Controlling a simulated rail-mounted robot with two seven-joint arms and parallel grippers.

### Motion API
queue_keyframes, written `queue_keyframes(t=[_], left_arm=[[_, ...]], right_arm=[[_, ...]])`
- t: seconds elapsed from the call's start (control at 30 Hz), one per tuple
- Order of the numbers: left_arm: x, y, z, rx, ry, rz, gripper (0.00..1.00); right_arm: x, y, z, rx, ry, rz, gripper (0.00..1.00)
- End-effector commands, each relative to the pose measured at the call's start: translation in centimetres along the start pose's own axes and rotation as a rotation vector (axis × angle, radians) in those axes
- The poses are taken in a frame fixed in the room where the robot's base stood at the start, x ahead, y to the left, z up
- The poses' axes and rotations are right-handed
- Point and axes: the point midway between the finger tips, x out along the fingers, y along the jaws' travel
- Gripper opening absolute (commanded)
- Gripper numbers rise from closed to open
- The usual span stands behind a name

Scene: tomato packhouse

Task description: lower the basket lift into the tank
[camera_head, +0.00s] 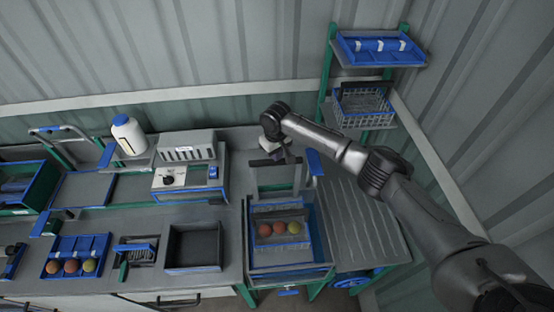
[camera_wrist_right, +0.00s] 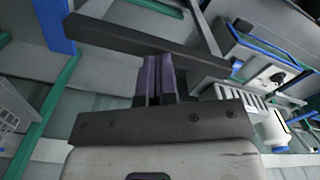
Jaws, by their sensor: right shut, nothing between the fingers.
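The basket lift's grey upright frame (camera_head: 258,182) stands at the back of the blue-rimmed tank (camera_head: 324,240), right of centre in the head view. My right gripper (camera_head: 284,156) is at the top of the frame, shut and empty. In the right wrist view its closed fingers (camera_wrist_right: 160,82) point at a dark crossbar (camera_wrist_right: 145,46), which crosses close by their tips. I cannot tell whether they touch. My left gripper is out of view.
A ridged drainboard (camera_head: 365,225) lies right of the tank. A dark empty tray (camera_head: 194,247) and a control box (camera_head: 188,180) with a knob stand to the left. A white bottle (camera_head: 128,135) stands behind. A rack with a wire basket (camera_head: 364,106) stands at back right.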

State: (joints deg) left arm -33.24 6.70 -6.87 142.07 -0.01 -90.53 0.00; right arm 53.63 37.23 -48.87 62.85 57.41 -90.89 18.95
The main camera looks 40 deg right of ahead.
Motion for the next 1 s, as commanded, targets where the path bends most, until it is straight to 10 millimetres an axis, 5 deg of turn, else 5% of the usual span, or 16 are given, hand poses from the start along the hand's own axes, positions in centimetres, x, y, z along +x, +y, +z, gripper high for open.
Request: queue_keyframes(t=[1.0], left_arm=[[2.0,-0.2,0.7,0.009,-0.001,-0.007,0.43]], right_arm=[[5.7,-0.1,0.1,0.000,-0.001,-0.001,0.00]])
